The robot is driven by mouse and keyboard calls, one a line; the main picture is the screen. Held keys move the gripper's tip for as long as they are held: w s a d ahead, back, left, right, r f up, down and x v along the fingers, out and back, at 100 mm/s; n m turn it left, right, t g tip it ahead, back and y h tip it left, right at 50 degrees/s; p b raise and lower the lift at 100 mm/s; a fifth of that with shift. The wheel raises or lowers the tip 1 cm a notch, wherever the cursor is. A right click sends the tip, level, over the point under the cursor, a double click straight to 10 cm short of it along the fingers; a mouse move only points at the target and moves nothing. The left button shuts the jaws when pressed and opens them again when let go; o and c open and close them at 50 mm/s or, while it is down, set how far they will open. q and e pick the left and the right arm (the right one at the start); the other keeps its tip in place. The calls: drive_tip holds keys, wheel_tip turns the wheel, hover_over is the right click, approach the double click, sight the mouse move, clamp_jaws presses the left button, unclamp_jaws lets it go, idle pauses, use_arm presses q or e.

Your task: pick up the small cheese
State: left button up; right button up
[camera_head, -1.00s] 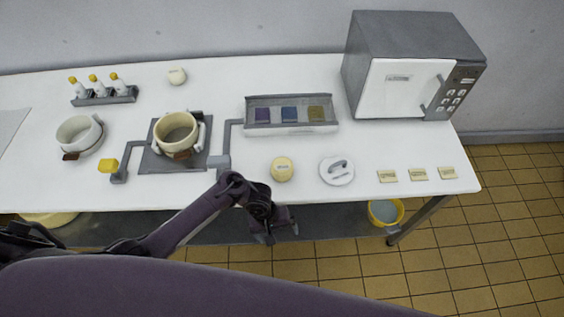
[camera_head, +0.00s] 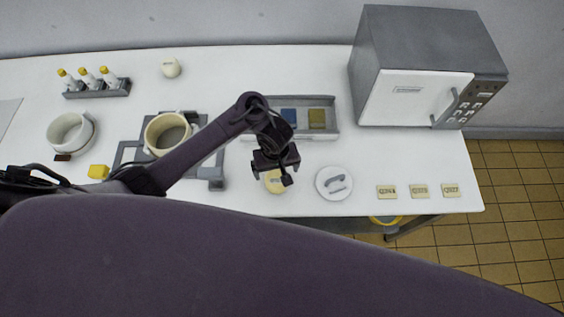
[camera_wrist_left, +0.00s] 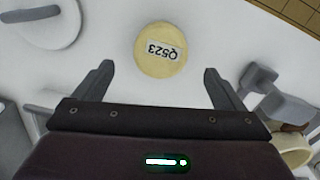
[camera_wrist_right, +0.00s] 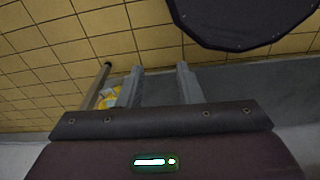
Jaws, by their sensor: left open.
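A small round yellow cheese (camera_head: 273,184) lies on the white table near its front edge, partly hidden by my left gripper. In the left wrist view the cheese (camera_wrist_left: 161,50) shows whole, with a white label reading Q523. My left gripper (camera_head: 277,176) hangs above the cheese. Its fingers (camera_wrist_left: 158,78) are spread and empty, with the cheese beyond the tips and roughly centred between them. My right gripper (camera_wrist_right: 159,75) shows only in its own wrist view, low beside the table, with its fingers apart and nothing between them.
A white lid (camera_head: 334,183) with a grey handle lies just right of the cheese. Label plates (camera_head: 419,191) lie farther right, before a microwave (camera_head: 420,70). A pot (camera_head: 166,134) and a tray (camera_head: 328,118) stand behind. A cream round object (camera_head: 171,68) lies at the back.

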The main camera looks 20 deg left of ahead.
sight(276, 177)
use_arm(q)
drive_tip(key=shift+w+f+b, duration=0.15)
drive_tip(key=shift+f+b, duration=0.25)
drive_tip(key=shift+f, duration=0.55)
drive_tip(key=shift+s+f+b, duration=0.25)
drive_tip(key=shift+f, duration=0.3)
drive_tip(key=shift+s+f+b, duration=0.2)
drive_tip(key=shift+f, duration=0.35)
wheel_tip(276, 177, down, 2)
drive_tip(key=shift+w+f, duration=0.15)
drive_tip(key=shift+f, duration=0.1)
drive_tip(key=shift+w+f, duration=0.1)
drive_tip(key=shift+f, duration=0.35)
drive_tip(key=c, duration=1.2)
drive_tip(key=shift+c, duration=0.2)
use_arm(e)
drive_tip(key=shift+s+f, duration=1.05)
drive_tip(key=shift+f, duration=0.15)
drive_tip(key=shift+r, duration=0.1)
